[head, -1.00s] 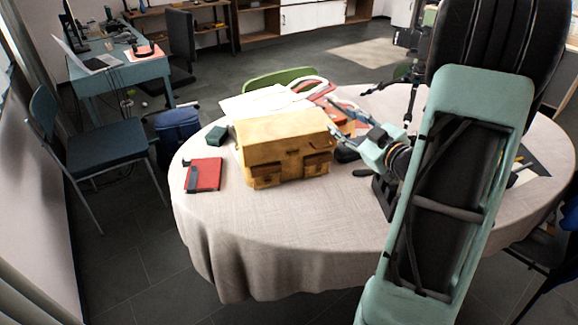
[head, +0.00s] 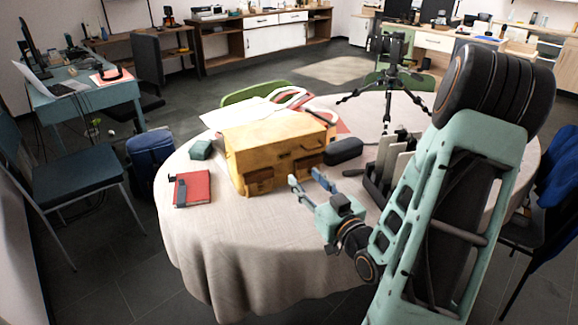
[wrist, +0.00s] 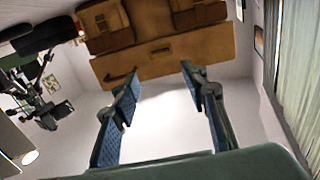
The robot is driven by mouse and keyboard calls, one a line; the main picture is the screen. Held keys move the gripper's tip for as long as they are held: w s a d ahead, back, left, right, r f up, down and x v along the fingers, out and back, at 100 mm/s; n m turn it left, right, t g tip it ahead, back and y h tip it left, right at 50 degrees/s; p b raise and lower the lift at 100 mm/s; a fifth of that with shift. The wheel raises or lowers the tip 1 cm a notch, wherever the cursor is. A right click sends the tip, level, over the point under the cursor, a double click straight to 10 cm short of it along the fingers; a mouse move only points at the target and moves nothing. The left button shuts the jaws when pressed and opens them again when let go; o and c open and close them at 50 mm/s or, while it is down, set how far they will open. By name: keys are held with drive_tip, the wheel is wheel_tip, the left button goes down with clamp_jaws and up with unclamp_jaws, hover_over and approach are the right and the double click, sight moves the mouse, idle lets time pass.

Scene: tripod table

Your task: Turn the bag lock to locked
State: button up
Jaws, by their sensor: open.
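The yellow-tan bag (head: 275,145) stands on the round table, with two brown front pockets. In the wrist view the bag (wrist: 190,60) fills the top, appearing upside down. A small dark fitting (wrist: 160,49) shows on its front between the pockets and may be the lock; which way it is turned is too small to tell. My gripper (head: 306,180) is open and empty, in front of the bag near its right front corner and apart from it. In the wrist view its blue-padded fingers (wrist: 159,70) are spread wide, with the bag beyond their tips.
The cloth-covered table (head: 230,240) has clear room at the front. A red notebook (head: 192,188) and a green box (head: 201,150) lie left of the bag. A dark case (head: 344,151), an upright rack (head: 378,180) and a tripod (head: 388,80) stand to the right.

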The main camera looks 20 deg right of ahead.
sight(284, 155)
drive_tip(key=w+b, duration=0.1)
drive_tip(key=w, duration=0.4)
drive_tip(key=w+b, duration=0.1)
drive_tip(key=w, duration=0.4)
drive_tip(key=shift+a, duration=0.2)
drive_tip(key=shift+c, duration=0.7)
clamp_jaws()
